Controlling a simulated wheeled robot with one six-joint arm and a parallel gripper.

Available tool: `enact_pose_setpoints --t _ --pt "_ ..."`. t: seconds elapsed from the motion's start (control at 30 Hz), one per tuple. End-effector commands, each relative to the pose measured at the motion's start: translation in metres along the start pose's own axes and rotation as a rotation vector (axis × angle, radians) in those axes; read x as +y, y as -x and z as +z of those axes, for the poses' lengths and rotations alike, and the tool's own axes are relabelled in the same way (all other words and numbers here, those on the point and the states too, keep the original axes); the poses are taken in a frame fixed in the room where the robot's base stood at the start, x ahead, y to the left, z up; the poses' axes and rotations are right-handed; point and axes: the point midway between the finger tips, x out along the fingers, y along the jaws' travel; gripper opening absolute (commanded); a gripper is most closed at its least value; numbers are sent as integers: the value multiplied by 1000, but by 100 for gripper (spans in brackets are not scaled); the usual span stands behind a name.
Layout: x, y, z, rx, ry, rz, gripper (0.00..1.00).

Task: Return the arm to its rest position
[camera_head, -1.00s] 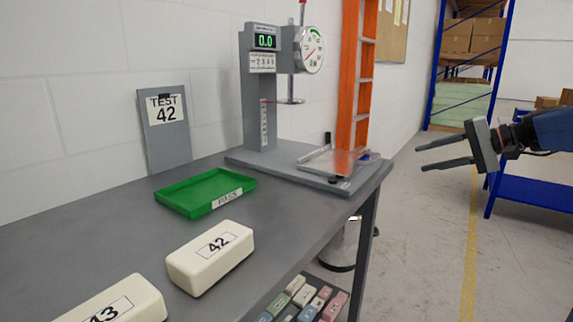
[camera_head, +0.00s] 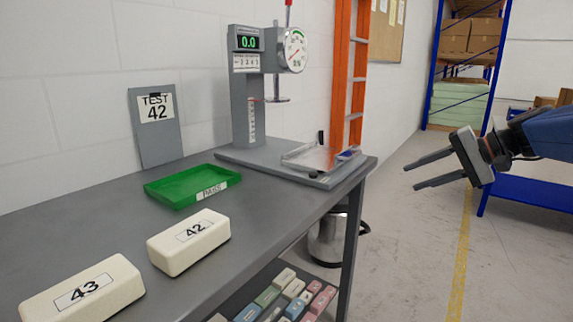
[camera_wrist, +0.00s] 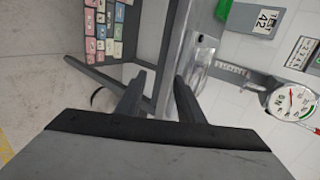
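My gripper (camera_head: 424,173) is at the right in the head view, out over the floor and clear of the workbench. Its two dark fingers point left with a gap between them and nothing in it. In the wrist view the fingers (camera_wrist: 160,92) also stand apart and empty. The foam block marked 42 (camera_head: 189,254) and the foam block marked 43 (camera_head: 105,297) lie on the workbench (camera_head: 90,230). The compression tester (camera_head: 240,120) stands at the bench's far end, its display reading 0.0.
A green PASS tray (camera_head: 165,200) sits empty on the bench, before a TEST 42 sign (camera_head: 156,140). Small coloured blocks (camera_head: 290,300) lie on the lower shelf. A blue table (camera_head: 530,192) is behind my gripper. An orange ladder (camera_head: 345,70) leans behind. Floor between is free.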

Motion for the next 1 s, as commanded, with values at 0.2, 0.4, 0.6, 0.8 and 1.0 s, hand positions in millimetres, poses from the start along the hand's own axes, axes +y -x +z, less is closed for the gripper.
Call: enact_pose_setpoints --t 0.2,0.4,0.6,0.8,1.0 --pt "20 -20 53 -17 53 126 34" --pt "60 -37 122 -29 152 307 34" --pt "110 -42 181 -19 287 483 34" --pt "162 -37 225 9 450 636 34" --pt "207 -29 251 45 610 748 34"
